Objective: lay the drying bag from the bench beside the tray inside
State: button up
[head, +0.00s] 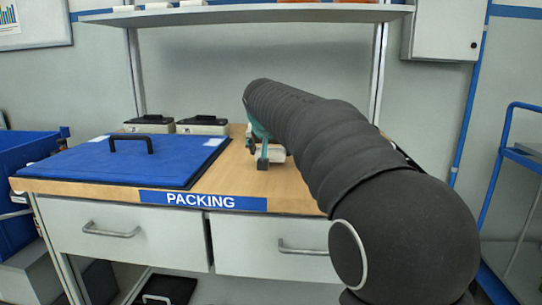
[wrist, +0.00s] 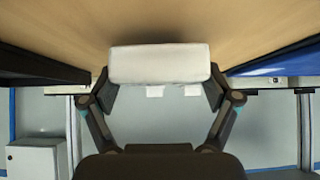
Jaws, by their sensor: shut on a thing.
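A white, pillow-like drying bag (wrist: 160,64) lies across the wrist view between the two fingertips of my gripper (wrist: 160,84), which is shut on its ends. In the head view my gripper (head: 264,155) is over the middle of the bench (head: 225,188), and part of the white bag (head: 279,155) shows beside it. I cannot tell whether the bag touches the bench top. A black edge, perhaps of the tray (wrist: 40,68), shows at the left of the wrist view; in the head view my arm hides most of that side.
A flat blue panel with a black handle (head: 130,148) covers the bench's left part; its blue edge shows in the wrist view (wrist: 280,60). Two dark-topped cases (head: 202,125) stand behind it. A shelf (head: 250,14) hangs above. Bare wood lies around the gripper.

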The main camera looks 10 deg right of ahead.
aim_at(275, 148)
jog(key=r, duration=0.1)
jog(key=d+r, duration=0.1)
jog(key=r, duration=0.1)
jog(key=shift+w+d, duration=0.1)
jog(key=shift+d, duration=0.05)
jog(key=d+r, duration=0.6)
jog(key=d, duration=0.4)
jog(key=shift+w+d+r+p, duration=0.15)
jog(key=shift+w+d+p, duration=0.05)
jog(key=shift+w+p, duration=0.15)
